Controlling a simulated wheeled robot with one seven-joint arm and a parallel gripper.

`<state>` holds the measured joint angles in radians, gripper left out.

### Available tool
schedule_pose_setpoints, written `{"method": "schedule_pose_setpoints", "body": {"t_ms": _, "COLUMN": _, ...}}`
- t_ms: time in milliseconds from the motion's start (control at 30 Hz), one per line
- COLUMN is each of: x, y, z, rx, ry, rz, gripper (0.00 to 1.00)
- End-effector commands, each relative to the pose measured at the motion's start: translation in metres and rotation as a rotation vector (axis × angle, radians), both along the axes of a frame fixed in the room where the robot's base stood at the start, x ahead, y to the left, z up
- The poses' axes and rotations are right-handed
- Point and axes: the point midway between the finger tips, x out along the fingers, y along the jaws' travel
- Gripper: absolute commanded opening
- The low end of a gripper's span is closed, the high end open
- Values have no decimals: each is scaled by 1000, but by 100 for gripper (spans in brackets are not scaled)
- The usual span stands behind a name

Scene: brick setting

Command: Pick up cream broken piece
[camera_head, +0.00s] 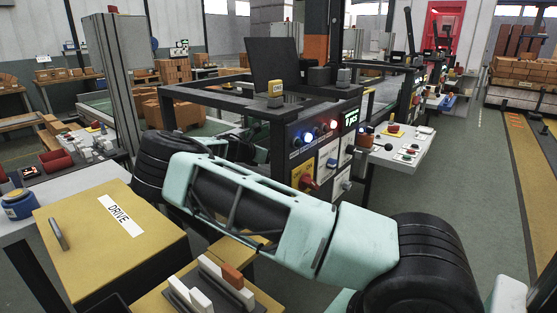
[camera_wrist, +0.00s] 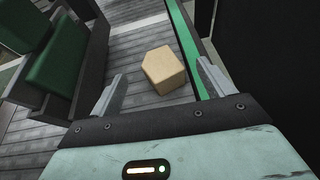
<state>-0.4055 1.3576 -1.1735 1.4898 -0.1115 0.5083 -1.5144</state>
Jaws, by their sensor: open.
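The cream broken piece (camera_wrist: 164,69) is a small block with an angled end. It lies on a grey slatted surface (camera_wrist: 128,55) in the wrist view, beside a green strip. My gripper (camera_wrist: 158,88) is open, with its two fingers apart. The piece shows between and beyond the fingertips, not touching them. In the head view my arm reaches across the middle, and neither my gripper nor the piece can be made out.
A dark frame with a green panel (camera_wrist: 60,50) stands left of the piece. A green strip (camera_wrist: 187,45) and a dark wall are close on its right. In the head view, a control panel (camera_head: 318,150) and a yellow DRIVE box (camera_head: 85,245) are near my arm.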

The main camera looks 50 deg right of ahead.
Motion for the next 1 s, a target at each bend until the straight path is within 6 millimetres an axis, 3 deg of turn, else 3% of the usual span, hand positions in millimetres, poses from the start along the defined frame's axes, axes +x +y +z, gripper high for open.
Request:
{"method": "schedule_pose_setpoints", "body": {"t_ms": 167, "x": 0, "y": -10, "z": -5, "rx": -1, "ry": 1, "rz": 1, "gripper": 81}}
{"method": "schedule_pose_setpoints", "body": {"t_ms": 500, "x": 0, "y": -47, "z": -28, "rx": 0, "ry": -1, "rz": 0, "gripper": 81}}
{"method": "schedule_pose_setpoints", "body": {"t_ms": 767, "x": 0, "y": -50, "z": -30, "rx": 0, "ry": 0, "rz": 1, "gripper": 81}}
{"method": "schedule_pose_setpoints", "body": {"t_ms": 800, "x": 0, "y": -50, "z": -30, "rx": 0, "ry": 0, "rz": 1, "gripper": 78}}
{"method": "schedule_pose_setpoints", "body": {"t_ms": 967, "x": 0, "y": -50, "z": -29, "rx": 0, "ry": -1, "rz": 1, "gripper": 34}}
{"method": "schedule_pose_setpoints", "body": {"t_ms": 1000, "x": 0, "y": -50, "z": -29, "rx": 0, "ry": -1, "rz": 1, "gripper": 32}}
